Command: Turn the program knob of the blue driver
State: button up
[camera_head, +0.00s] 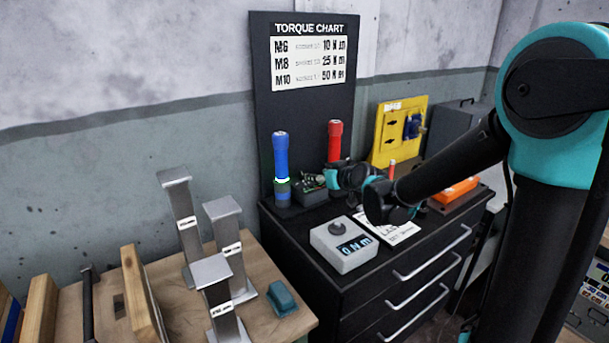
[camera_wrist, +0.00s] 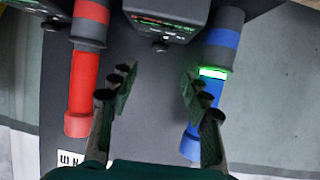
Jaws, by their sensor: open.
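The blue driver (camera_head: 281,160) stands upright at the back left of the black cabinet. A band on its lower body glows green, and it also shows in the wrist view (camera_wrist: 213,73). I cannot tell which part is the program knob. In the wrist view the driver (camera_wrist: 222,45) is at the right, upside down. My gripper (camera_wrist: 158,80) is open and empty. Its right finger partly covers the driver's blue body; contact cannot be told. In the head view my wrist is right of the blue driver, in front of the red driver (camera_head: 334,140).
A dark box with small lights (camera_wrist: 168,15) stands between the drivers. A grey meter box with a knob (camera_head: 343,247) is at the cabinet's front left. The torque chart board (camera_head: 265,100) rises behind. Metal stands (camera_head: 233,245) occupy the lower bench at left.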

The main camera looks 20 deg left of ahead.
aim_at(303, 173)
jog(key=x, duration=1.1)
jog(key=shift+f, duration=0.1)
grip_shut()
jog(key=shift+w+d+n+g+y, duration=0.1)
jog(key=shift+n+g+y, duration=0.4)
jog(key=shift+n, duration=0.1)
jog(key=n+g+y, duration=0.1)
jog(key=n+g, duration=0.1)
jog(key=n+g+y, duration=0.1)
jog(key=g, duration=0.1)
jog(key=shift+w+d+n, duration=0.2)
jog(key=shift+w+n, duration=0.15)
jog(key=shift+n, duration=0.05)
jog(key=shift+w+n+g+y, duration=0.1)
jog(key=shift+n+g+y, duration=0.5)
jog(key=shift+n+g, duration=0.9)
